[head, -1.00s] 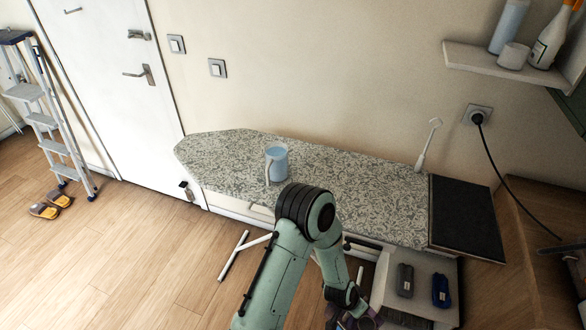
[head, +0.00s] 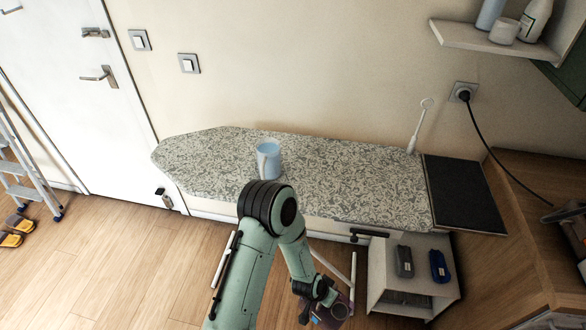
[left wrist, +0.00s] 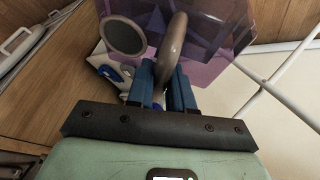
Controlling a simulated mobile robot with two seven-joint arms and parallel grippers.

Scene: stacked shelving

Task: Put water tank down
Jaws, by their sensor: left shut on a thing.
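The water tank is a purple see-through container (head: 344,308) low in the head view, left of the small white cabinet and mostly hidden by my gripper. In the left wrist view the tank (left wrist: 225,60) shows a curved grey-brown handle and a round grey cap. My left gripper (head: 325,292) is shut on the handle, with its blue fingers (left wrist: 165,80) on either side of it in the wrist view. The tank hangs below the ironing board's height. Whether it touches anything beneath is unclear. My right gripper is not in view.
A patterned ironing board (head: 340,180) spans the wall, with a light-blue jug (head: 268,160) on it. The white cabinet (head: 385,285) holds a grey item (head: 404,262) and a blue item (head: 439,266). Board legs (head: 353,275) stand near the tank. Wooden floor (head: 120,270) is free at left.

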